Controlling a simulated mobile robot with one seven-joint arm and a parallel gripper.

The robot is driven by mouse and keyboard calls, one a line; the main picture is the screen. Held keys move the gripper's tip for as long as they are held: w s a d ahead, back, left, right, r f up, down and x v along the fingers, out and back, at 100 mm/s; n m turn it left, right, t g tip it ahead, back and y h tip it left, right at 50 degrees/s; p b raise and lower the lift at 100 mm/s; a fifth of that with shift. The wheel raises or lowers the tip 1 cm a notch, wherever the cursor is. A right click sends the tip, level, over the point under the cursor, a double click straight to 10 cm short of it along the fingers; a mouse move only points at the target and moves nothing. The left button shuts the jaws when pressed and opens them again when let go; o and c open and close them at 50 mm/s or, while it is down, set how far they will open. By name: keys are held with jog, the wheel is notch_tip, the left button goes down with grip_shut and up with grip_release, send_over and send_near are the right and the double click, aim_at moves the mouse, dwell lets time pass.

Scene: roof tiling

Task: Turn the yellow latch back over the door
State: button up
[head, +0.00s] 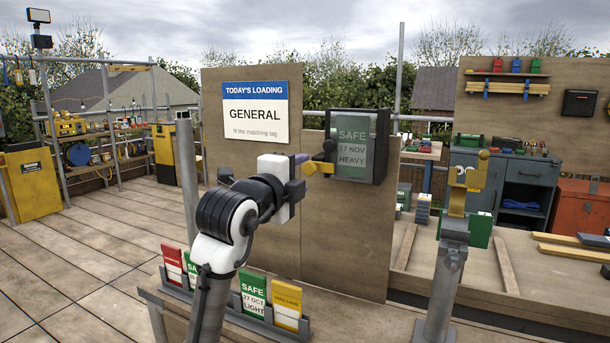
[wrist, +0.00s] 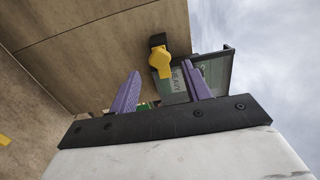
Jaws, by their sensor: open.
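The yellow latch (head: 316,168) sits at the left edge of the tag case (head: 382,150), below a dark mount, and sticks out left, clear of the door. The case's see-through door looks closed over a green tag (head: 352,148) reading SAFE, 17 NOV, HEAVY. My gripper (head: 302,160) is open just left of the latch, its purple fingers pointing at it. In the wrist view, the latch (wrist: 160,60) appears between the two fingertips (wrist: 160,68), with the case (wrist: 215,75) behind the right finger. I cannot tell whether a finger touches the latch.
The case hangs on a plywood board (head: 345,235) beside a GENERAL sign (head: 255,105). A rack (head: 235,305) of several coloured tags stands below my arm. A grey post (head: 450,265) with a yellow top stands to the right.

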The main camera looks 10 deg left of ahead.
jog(key=b+v, duration=0.1)
jog(key=v, duration=0.9)
jog(key=shift+s, duration=0.25)
